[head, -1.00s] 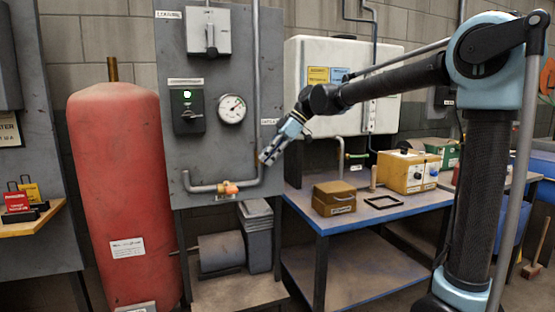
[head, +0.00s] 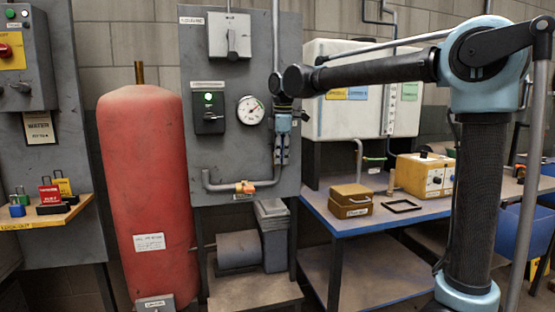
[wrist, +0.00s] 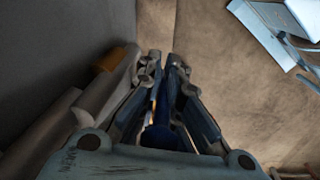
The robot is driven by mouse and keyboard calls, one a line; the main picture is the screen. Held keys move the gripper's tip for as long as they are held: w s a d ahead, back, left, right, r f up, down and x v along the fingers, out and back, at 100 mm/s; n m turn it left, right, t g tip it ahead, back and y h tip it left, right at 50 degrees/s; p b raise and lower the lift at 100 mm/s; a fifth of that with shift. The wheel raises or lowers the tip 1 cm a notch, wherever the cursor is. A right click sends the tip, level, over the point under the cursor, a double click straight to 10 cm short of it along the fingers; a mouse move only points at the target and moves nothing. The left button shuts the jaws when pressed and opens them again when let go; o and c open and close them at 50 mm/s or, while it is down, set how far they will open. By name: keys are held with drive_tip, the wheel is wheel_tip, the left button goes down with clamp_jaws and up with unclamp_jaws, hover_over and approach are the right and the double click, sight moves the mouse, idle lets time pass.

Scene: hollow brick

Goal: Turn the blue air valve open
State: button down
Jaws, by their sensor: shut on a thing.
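The blue air valve (wrist: 160,138) shows in the wrist view as a dark blue piece between the fingers of my gripper (wrist: 165,62). The fingers are closed in on both sides of it and hide most of its shape. In the head view my gripper (head: 281,156) points down at the right edge of the grey panel (head: 225,150), in front of the vertical pipe. It covers the valve there, so how far the handle is turned cannot be seen.
An orange fitting (head: 245,187) sits on the pipe low on the panel, left of my gripper. A pressure gauge (head: 250,110) is close on the left. A red tank (head: 148,200) stands further left. A workbench (head: 350,222) with boxes is on the right.

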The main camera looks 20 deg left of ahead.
drive_tip(key=shift+w+d, duration=0.1)
drive_tip(key=shift+w, duration=0.05)
idle(0.3)
drive_tip(key=c, duration=1.8)
unclamp_jaws()
drive_tip(key=shift+f, duration=0.1)
drive_tip(key=shift+o, duration=0.6)
drive_tip(key=shift+w, duration=0.1)
drive_tip(key=shift+r, duration=0.4)
drive_tip(key=r, duration=0.7)
drive_tip(key=s+r, duration=0.1)
drive_tip(key=r, duration=0.3)
drive_tip(key=shift+d, duration=0.25)
